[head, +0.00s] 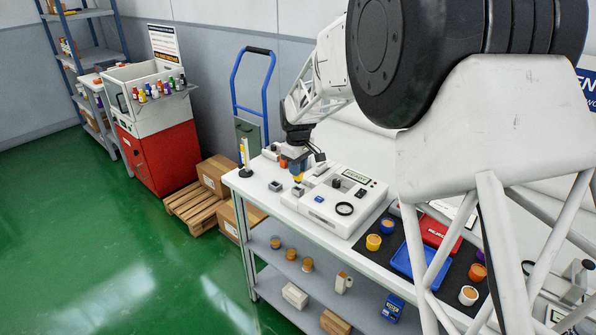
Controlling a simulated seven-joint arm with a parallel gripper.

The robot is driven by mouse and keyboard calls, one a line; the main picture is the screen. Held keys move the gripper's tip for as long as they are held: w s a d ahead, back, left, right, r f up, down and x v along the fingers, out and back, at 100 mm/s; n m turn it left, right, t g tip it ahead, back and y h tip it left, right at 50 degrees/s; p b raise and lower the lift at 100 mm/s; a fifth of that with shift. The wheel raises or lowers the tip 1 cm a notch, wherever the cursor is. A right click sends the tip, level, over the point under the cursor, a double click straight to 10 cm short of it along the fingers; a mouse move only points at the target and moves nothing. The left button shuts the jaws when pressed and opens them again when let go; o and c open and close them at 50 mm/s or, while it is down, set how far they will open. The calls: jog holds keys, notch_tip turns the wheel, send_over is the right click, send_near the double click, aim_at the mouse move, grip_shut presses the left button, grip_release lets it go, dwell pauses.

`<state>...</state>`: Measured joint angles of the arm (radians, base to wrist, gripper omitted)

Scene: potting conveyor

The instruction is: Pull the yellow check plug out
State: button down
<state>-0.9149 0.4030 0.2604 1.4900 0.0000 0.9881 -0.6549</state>
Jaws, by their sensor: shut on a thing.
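My gripper (297,170) is over the left end of the white bench (249,194), pointing down. It is shut on a small yellow piece, the yellow check plug (298,179), which shows just below the fingertips. A small grey block (297,191) is right under the plug. The view is too small to tell whether the plug is still seated in anything. A white fixture (322,211) with a display (357,178) stands just right of the gripper. A black ring (344,209) and a small blue piece (318,199) are on the fixture.
A slim upright post (246,158) stands left of the gripper. Another grey block (275,187) lies nearby. On the right, a dark mat (384,246) carries a blue tray (401,262), a red case (437,233) and several small pots. A lower shelf (273,278) holds more pots and boxes.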

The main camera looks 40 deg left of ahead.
jog(key=shift+r, duration=1.15)
jog(key=shift+r, duration=0.3)
notch_tip(320, 180, up, 6)
jog(key=shift+r, duration=0.25)
dwell(0.9)
dwell(0.4)
jog(key=shift+a, duration=0.1)
